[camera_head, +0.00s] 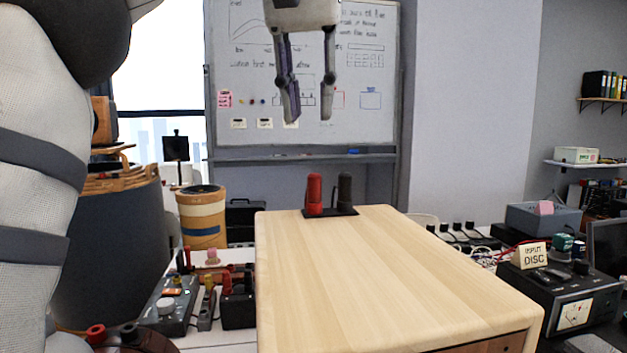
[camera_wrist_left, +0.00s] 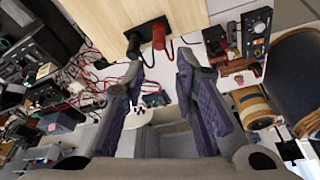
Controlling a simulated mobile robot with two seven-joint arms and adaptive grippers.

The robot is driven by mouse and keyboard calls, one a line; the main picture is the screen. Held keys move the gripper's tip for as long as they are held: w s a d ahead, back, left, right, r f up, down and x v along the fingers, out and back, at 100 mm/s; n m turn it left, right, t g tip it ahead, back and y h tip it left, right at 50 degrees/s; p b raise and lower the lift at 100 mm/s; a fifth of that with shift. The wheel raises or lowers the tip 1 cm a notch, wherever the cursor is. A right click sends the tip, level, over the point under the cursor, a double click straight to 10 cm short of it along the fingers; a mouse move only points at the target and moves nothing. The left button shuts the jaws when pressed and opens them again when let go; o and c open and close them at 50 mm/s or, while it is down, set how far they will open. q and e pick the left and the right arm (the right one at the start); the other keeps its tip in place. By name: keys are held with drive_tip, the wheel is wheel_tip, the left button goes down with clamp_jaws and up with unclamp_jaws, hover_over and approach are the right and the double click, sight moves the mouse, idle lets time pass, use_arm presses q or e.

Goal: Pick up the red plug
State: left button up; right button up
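The red plug (camera_head: 314,193) stands upright at the far edge of the wooden cabinet top (camera_head: 390,270), on a small black base (camera_head: 332,213) beside a black plug (camera_head: 345,190). My left gripper (camera_head: 308,118) hangs above and beyond the cabinet, fingers pointing down. It is open and empty, clearly apart from the plug. In the left wrist view the red plug (camera_wrist_left: 159,37) and black plug (camera_wrist_left: 133,45) show beyond the open fingers of my left gripper (camera_wrist_left: 160,75). My right gripper is not in view.
A whiteboard (camera_head: 230,90) stands behind the cabinet. To the left are a yellow-banded drum (camera_head: 202,230) and a device with knobs (camera_head: 168,307). To the right are a meter box (camera_head: 570,300) and cables. The cabinet top before the plugs is clear.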

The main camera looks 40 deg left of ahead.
sight(314, 174)
use_arm(q)
drive_tip(key=x, duration=1.2)
drive_tip(key=shift+w+r+b, duration=0.1)
drive_tip(key=shift+b, duration=0.2)
drive_tip(key=shift+r, duration=0.1)
clamp_jaws()
